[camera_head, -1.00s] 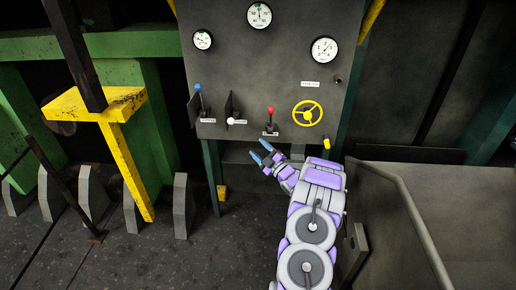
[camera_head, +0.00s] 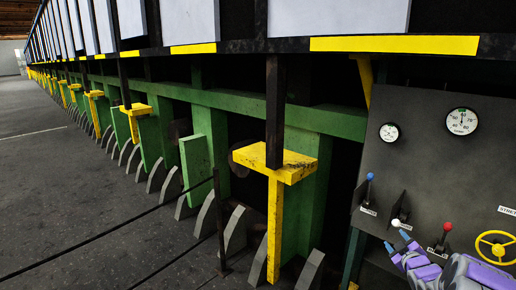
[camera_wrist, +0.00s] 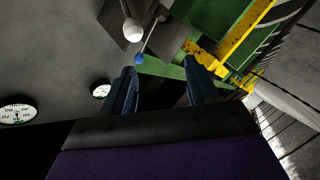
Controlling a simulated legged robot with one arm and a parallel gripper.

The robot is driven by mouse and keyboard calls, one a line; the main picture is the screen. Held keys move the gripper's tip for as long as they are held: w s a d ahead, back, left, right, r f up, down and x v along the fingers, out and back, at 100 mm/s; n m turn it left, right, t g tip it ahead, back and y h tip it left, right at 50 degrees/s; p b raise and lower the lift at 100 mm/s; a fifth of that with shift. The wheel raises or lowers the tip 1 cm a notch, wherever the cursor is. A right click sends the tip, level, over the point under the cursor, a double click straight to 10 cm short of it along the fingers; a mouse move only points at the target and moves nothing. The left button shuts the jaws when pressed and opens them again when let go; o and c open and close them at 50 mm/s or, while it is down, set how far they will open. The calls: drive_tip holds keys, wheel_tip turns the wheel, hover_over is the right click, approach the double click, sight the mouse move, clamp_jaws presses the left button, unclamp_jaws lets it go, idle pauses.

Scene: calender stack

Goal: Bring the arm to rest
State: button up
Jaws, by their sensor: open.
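My gripper (camera_head: 397,247) is at the lower right of the head view, in front of the lower part of a grey control panel (camera_head: 430,150). Its two blue fingers are apart with nothing between them, and they also show in the wrist view (camera_wrist: 162,92). The panel has a blue-knobbed lever (camera_head: 369,178), a white-knobbed lever (camera_head: 396,222), a red-knobbed lever (camera_head: 446,228) and a yellow handwheel (camera_head: 495,247). In the wrist view, the white knob (camera_wrist: 132,30) and blue knob (camera_wrist: 139,58) appear beyond the fingers. Most of my arm is cut off by the head view's lower edge.
Two round gauges (camera_head: 462,121) sit on the panel. A yellow T-shaped post (camera_head: 275,190) stands left of it, before a green frame (camera_head: 205,150). A long row of yellow and green supports runs to the far left. Open dark floor (camera_head: 80,220) lies at left.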

drive_tip(key=s+a+r+m+g, duration=0.25)
drive_tip(key=s+a+g, duration=0.35)
drive_tip(key=a, duration=0.5)
drive_tip(key=s+a+r+m+g, duration=0.2)
drive_tip(key=s+a+r+g, duration=0.15)
drive_tip(key=s+a, duration=0.7)
drive_tip(key=s+a+g+y, duration=0.1)
drive_tip(key=s+a+g, duration=0.1)
drive_tip(key=s+a, duration=0.4)
drive_tip(key=s+a+m+g+y, duration=0.1)
drive_tip(key=s+a+g, duration=0.2)
drive_tip(key=s+a, duration=0.4)
drive_tip(key=s+a+r+m+g+y, duration=0.1)
drive_tip(key=s+a+g, duration=0.2)
drive_tip(key=s, duration=1.6)
drive_tip(key=a, duration=0.4)
drive_tip(key=shift+s, duration=0.2)
